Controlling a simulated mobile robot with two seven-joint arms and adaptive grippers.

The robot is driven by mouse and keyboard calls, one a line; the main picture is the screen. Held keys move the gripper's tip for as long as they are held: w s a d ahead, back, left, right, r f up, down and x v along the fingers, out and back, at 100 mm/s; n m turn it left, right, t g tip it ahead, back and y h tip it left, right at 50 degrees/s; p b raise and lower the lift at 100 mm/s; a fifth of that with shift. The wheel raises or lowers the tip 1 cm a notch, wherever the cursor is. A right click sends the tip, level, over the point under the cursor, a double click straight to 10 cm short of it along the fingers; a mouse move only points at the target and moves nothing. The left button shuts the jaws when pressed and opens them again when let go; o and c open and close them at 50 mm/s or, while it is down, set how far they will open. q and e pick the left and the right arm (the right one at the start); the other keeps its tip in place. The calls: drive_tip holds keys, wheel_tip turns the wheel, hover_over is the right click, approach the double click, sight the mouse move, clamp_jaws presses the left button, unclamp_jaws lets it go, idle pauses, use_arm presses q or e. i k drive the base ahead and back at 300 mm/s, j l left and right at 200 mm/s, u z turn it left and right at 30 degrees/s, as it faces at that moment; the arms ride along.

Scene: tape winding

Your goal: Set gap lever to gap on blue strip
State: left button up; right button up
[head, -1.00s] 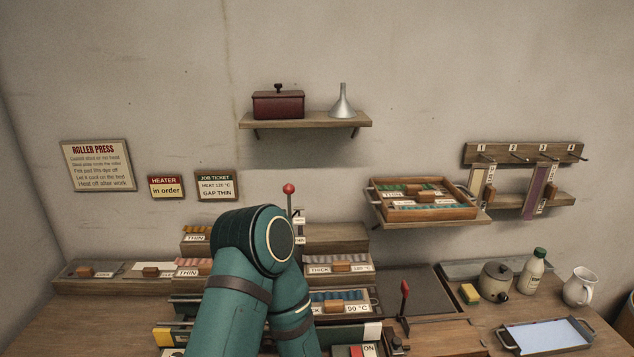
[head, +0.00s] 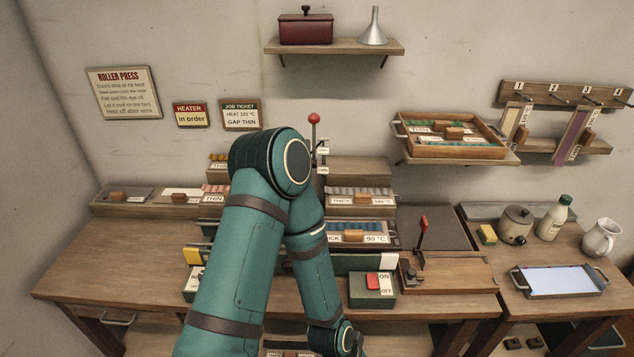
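An upright lever with a red ball knob (head: 314,118) stands behind my raised arm, with two small labels beside its rod. A second red-knobbed lever (head: 424,222) stands on the wooden block at the right of the press. A wooden holder with blue strips (head: 352,227) sits in the middle of the bench; its card reads "...ICK" and "90 °C", its left part hidden by my arm. I cannot tell which lever is the gap lever. One teal arm of mine bends up and back down in front of the press, hiding much of it. Neither gripper shows.
A green heater box with a red switch (head: 372,280) sits at the front. The job ticket (head: 241,114) reads "HEAT 120 °C, GAP THIN". A wall tray (head: 449,136), pot (head: 515,225), bottle (head: 553,217) and jug (head: 600,237) are at right. The bench's front left (head: 110,250) is clear.

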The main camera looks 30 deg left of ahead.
sight(314, 118)
drive_tip(key=u, duration=0.95)
